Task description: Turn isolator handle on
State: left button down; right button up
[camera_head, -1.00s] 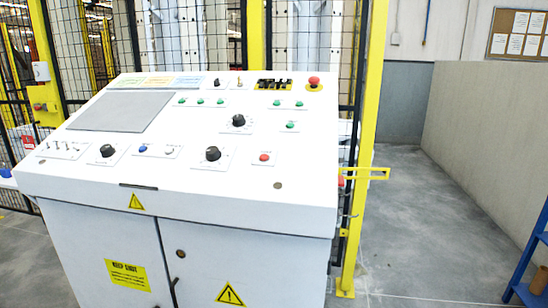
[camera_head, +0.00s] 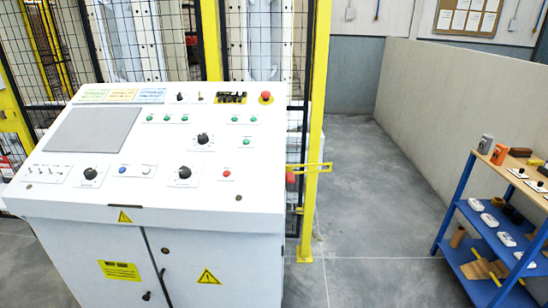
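A white control console (camera_head: 160,213) stands in the left half of the head view. Its sloped top carries black rotary knobs at the front left (camera_head: 90,174), front middle (camera_head: 184,172) and centre right (camera_head: 203,139). A small black switch (camera_head: 180,97) and a small metal-coloured switch (camera_head: 200,97) sit near its back edge. A red part (camera_head: 290,178) shows beyond the console's right side, beside a yellow bracket (camera_head: 312,168). I cannot tell which of these, if any, is the isolator handle, or its position. Neither gripper shows.
A yellow-framed mesh fence (camera_head: 318,90) stands behind the console. A blue shelf rack (camera_head: 455,205) with small parts stands at the right. Grey floor (camera_head: 365,220) is clear between the console and the rack, along a low grey wall (camera_head: 430,105).

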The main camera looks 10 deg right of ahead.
aim_at(289, 176)
jog(key=i+l, duration=0.1)
jog(key=l, duration=0.65)
jog(key=l+u, duration=0.1)
jog(key=l, duration=0.65)
jog(key=i+l+z, duration=0.1)
jog(key=i+z, duration=0.2)
jog(key=z, duration=0.15)
jog(key=i+z, duration=0.45)
jog(key=k, duration=0.1)
